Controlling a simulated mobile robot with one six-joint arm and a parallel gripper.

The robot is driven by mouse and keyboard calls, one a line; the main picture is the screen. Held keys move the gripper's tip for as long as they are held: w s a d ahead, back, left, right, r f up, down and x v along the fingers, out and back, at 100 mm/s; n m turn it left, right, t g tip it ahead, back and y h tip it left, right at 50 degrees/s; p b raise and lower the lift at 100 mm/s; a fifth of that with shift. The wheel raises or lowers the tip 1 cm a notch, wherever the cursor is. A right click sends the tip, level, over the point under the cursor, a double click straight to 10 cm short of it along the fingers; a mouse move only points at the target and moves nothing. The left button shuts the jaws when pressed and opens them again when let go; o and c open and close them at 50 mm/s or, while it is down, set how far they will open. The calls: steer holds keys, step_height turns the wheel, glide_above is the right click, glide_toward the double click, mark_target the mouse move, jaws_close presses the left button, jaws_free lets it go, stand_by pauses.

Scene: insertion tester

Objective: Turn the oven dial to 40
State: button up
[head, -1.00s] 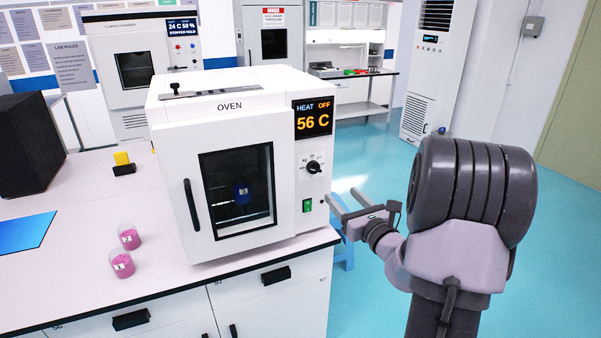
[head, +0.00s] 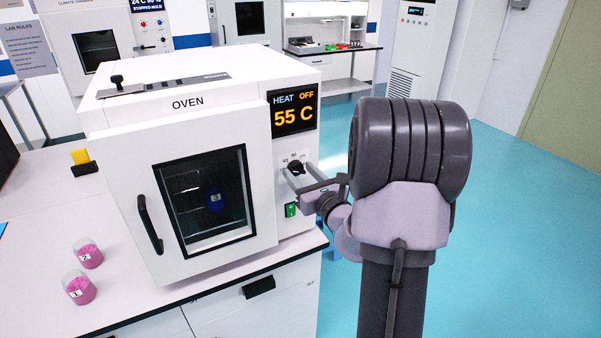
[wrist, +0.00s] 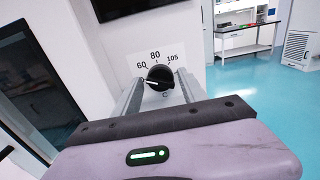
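The white oven (head: 200,110) stands on the bench, its door shut. Its display (head: 294,110) reads HEAT OFF and 55 C. The black dial (head: 296,167) is on the panel below the display. In the wrist view the dial (wrist: 160,76) sits under the printed marks 60, 80 and 105, and its white pointer line points left, below the 60. The mark 40 cannot be read. My gripper (head: 299,180) is open at the panel. In the wrist view its fingers lie to the left and right of the dial, with gaps showing; contact cannot be seen.
A green switch (head: 291,210) is below the dial. The black oven door handle (head: 150,224) is at the left of the door. Two beakers of pink material (head: 84,270) stand on the bench (head: 125,302). The floor right of my arm is clear.

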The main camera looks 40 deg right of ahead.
jaws_close()
steer(key=n+b, duration=0.4)
steer(key=n, duration=0.1)
steer(key=shift+o, duration=1.8)
jaws_free()
